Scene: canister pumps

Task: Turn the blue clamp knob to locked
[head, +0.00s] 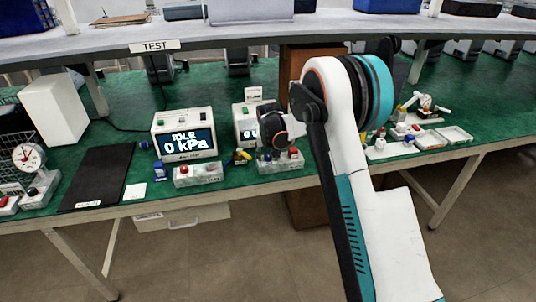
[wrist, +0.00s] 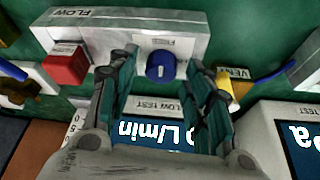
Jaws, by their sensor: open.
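The blue knob (wrist: 160,66) sits on a pale plate on a grey block labelled FLOW (wrist: 95,20) in the wrist view. The plate's wording is too small to read, so I cannot tell the knob's setting. My gripper (wrist: 163,60) is open, with one finger on each side of the knob and gaps between. I cannot tell how far the fingertips are from the block. In the head view my gripper (head: 270,132) is over the grey block (head: 280,164) at the bench's front, and it hides the blue knob.
A red cube-shaped button (wrist: 66,65) and a yellow part (wrist: 228,84) flank the knob. A display unit (wrist: 155,132) stands close by. In the head view another display (head: 184,140) reads 0 kPa, left of my gripper. White trays (head: 455,134) lie right of my arm.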

